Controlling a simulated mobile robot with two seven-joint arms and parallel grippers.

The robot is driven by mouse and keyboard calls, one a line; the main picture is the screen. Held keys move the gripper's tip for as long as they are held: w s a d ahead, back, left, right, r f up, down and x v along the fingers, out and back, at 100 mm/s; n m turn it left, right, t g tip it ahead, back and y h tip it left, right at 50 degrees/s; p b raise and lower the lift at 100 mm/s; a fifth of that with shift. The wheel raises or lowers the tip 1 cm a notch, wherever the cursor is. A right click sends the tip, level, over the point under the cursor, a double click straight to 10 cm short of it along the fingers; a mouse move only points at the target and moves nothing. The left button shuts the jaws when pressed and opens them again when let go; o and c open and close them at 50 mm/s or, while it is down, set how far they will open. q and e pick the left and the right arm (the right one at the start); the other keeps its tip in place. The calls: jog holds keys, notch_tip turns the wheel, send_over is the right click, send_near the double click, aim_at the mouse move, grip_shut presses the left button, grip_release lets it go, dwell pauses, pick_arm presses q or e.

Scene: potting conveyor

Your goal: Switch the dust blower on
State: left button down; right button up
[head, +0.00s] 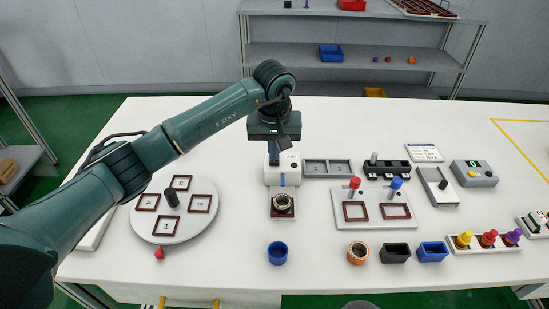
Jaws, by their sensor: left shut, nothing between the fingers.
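My left gripper (273,157) is shut and empty, pointing down at the white upright machine (287,174) in the middle of the table. Its fingers overlap the machine's top left in the picture; I cannot tell if they touch it. The machine has a small dark round spot on its upper right and a blue strip on its front. My right gripper is not in view.
Right are a grey box with green display (481,180), a lever unit (432,180) and a board with red and blue handles (376,221). Several cups, including a blue one (278,259), stand along the front.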

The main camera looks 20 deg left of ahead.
pick_arm(q)
jog(key=shift+f+b, duration=0.4)
jog(key=shift+f, duration=0.15)
jog(key=shift+r+p, duration=1.95)
jog(key=shift+r, duration=1.55)
